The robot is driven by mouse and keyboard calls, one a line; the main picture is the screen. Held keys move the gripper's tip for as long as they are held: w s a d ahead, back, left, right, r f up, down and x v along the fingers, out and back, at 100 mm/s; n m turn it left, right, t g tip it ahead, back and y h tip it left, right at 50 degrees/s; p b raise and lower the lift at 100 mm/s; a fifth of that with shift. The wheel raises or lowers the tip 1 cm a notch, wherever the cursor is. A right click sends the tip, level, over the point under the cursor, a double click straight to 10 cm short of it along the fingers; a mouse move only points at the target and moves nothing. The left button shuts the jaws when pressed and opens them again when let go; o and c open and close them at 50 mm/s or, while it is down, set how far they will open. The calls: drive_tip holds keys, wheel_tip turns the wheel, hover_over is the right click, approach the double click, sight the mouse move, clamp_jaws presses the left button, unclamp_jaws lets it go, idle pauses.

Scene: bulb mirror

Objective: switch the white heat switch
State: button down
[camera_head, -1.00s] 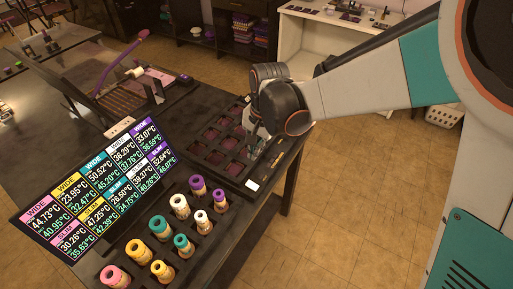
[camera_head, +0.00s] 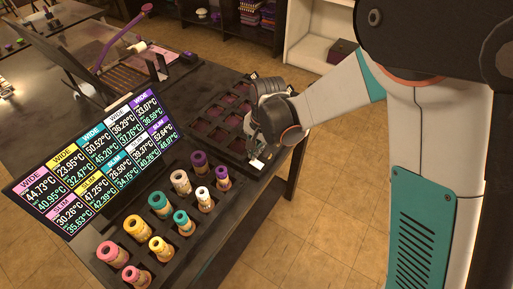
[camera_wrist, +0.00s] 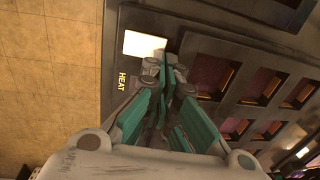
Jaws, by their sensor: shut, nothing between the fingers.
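The white heat switch (camera_head: 257,164) is a small pale rectangle on the black table unit, at the near end of the tray of dark red compartments. In the wrist view the switch (camera_wrist: 144,45) lies beside the printed word HEAT, just past my fingertips. My gripper (camera_wrist: 165,65) is shut and empty, its teal-lined fingers together. In the wrist view the fingertips overlap the switch's lower right edge; I cannot tell whether they touch it. In the head view my gripper (camera_head: 255,150) is right above the switch, its tips partly hidden.
The tray of dark red compartments (camera_head: 213,128) lies beyond the switch. Several coloured rolls (camera_head: 160,204) stand in a rack nearer the front. A temperature display (camera_head: 95,158) stands on the left. Tiled floor (camera_head: 330,200) is clear right of the table.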

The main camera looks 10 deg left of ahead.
drive_tip(key=shift+a+f+h, duration=0.2)
drive_tip(key=shift+f+h, duration=0.2)
drive_tip(key=shift+f, duration=0.05)
drive_tip(key=shift+d+r, duration=0.1)
drive_tip(key=shift+d, duration=0.15)
drive_tip(key=shift+s+d+r, duration=0.2)
drive_tip(key=shift+d, duration=0.25)
idle(0.3)
drive_tip(key=shift+r, duration=0.3)
wheel_tip(320, 180, up, 13)
drive_tip(key=a+p, duration=0.1)
drive_tip(key=p, duration=0.4)
drive_tip(key=shift+w+a+r, duration=0.15)
drive_tip(key=shift+w+a, duration=0.2)
drive_tip(key=shift+a, duration=0.05)
